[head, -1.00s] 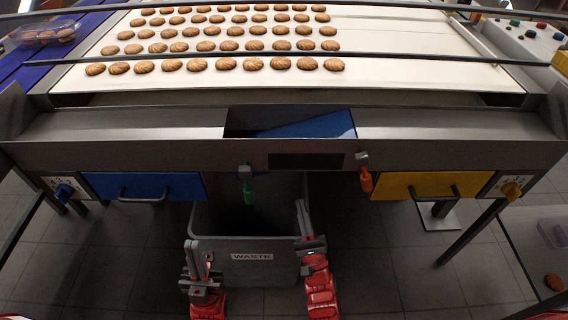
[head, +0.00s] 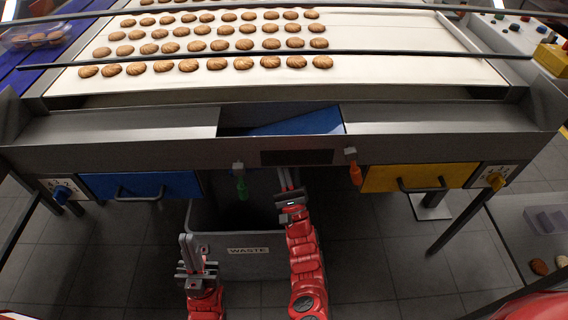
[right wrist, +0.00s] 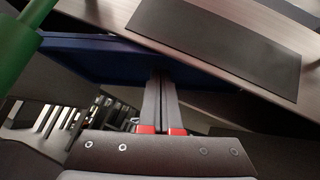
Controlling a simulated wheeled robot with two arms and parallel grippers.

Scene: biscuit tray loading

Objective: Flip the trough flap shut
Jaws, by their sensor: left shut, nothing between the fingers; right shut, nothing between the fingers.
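The trough flap (head: 305,122) is a blue panel tilted in the opening of the grey metal trough (head: 130,124); dark gaps show beside it. In the right wrist view a dark blue panel (right wrist: 85,58), which looks like the flap's underside, hangs below the trough. My right gripper (head: 284,174) is shut and empty, pointing up under the trough's front beam. Its fingertips (right wrist: 161,72) overlap the blue panel in the right wrist view; I cannot tell whether they touch. My left gripper (head: 184,240) is shut and empty, upright at the waste bin's front left.
A grey waste bin (head: 205,240) stands below the opening. A green handle (head: 242,188) and an orange handle (head: 355,173) hang from the beam. A blue drawer (head: 100,185) and a yellow drawer (head: 400,178) flank the gap. Biscuits lie in rows on the belt (head: 400,65) above.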

